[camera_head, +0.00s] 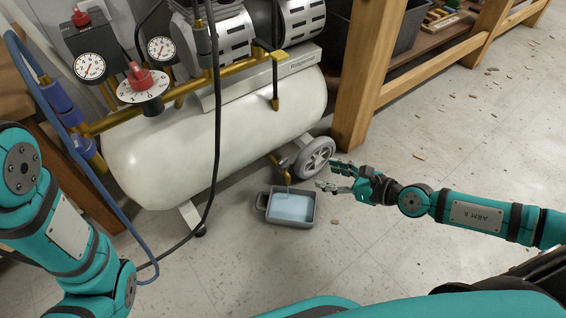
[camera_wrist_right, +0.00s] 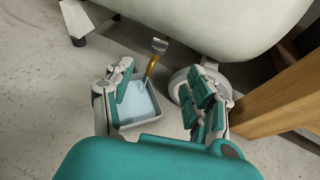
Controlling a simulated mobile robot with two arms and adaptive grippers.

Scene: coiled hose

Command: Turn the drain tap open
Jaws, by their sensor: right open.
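The drain tap (camera_head: 279,167) is a brass pipe under the white tank's right end, with its outlet bent down over a tray. In the right wrist view the drain tap (camera_wrist_right: 152,66) shows a grey lever (camera_wrist_right: 160,45) at its top. My right gripper (camera_head: 326,175) is open and empty, just right of the tap and apart from it. In the right wrist view the tap lies ahead, between the spread fingers of the right gripper (camera_wrist_right: 163,85). My left arm shows at the left of the head view, but its gripper is out of view.
A grey tray (camera_head: 291,226) with pale blue liquid stands on the floor below the tap. The tank's wheel (camera_head: 315,158) is close behind the right gripper. A wooden bench leg (camera_head: 362,90) stands right of the tank. A black cable (camera_head: 216,130) hangs before the tank.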

